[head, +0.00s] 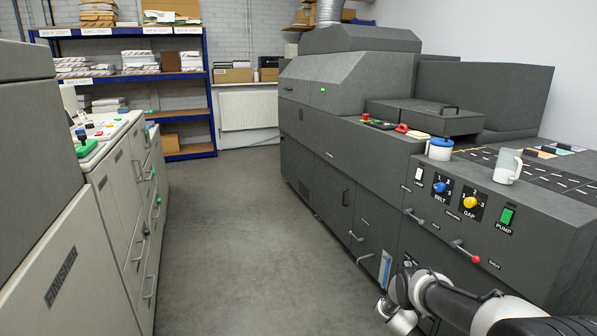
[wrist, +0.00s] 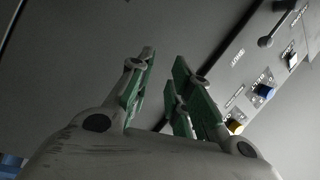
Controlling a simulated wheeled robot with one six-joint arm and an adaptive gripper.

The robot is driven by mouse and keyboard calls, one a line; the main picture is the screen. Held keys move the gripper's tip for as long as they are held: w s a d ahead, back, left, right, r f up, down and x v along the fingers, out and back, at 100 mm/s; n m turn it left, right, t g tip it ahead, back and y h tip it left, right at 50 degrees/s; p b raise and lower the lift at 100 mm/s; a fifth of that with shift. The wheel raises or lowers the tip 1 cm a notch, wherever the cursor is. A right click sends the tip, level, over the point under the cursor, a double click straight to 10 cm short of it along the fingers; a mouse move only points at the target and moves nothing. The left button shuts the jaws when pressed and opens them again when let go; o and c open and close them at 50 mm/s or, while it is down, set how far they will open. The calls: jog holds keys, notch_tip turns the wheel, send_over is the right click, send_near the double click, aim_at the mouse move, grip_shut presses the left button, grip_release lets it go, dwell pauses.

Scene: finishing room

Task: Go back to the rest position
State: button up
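My arm reaches in from the lower right of the head view, low beside the front of the dark grey machine (head: 350,160). My gripper does not show clearly in the head view. In the wrist view my gripper (wrist: 164,75) has two green-padded fingers with a clear gap between them. Nothing is held between the fingers. Beyond them is a plain grey surface, with part of a control panel (wrist: 265,90) at the right.
A white mug (head: 507,168) and a white tub with a blue lid (head: 439,149) stand on the machine's top. A red-tipped lever (head: 466,253) projects from its front. Pale cabinets (head: 125,190) stand at left. The aisle floor (head: 235,230) is clear up to the blue shelving (head: 212,100).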

jog(key=w+a+f+n+g+y, duration=0.3)
jog(key=a+f+n+y, duration=0.5)
jog(key=a+n+y, duration=0.15)
jog(key=s+a+r+n+g+y, duration=0.3)
jog(key=s+a+r+n, duration=0.15)
jog(key=r, duration=0.65)
jog(key=s+a+r+n+g+y, duration=0.3)
jog(key=a+r+y, duration=0.15)
jog(key=r, duration=0.65)
jog(key=s+a+r+n, duration=0.1)
jog(key=s+r+n, duration=0.2)
jog(key=s+r, duration=1.7)
jog(key=s+a+r+n+t+h, duration=0.1)
jog(key=s+r+n, duration=0.2)
jog(key=s+r, duration=1.8)
notch_tip(320, 180, up, 5)
jog(key=shift+s+r+h, duration=0.15)
jog(key=shift+s+h, duration=0.15)
jog(key=shift+o, duration=0.5)
jog(key=shift+a, duration=0.1)
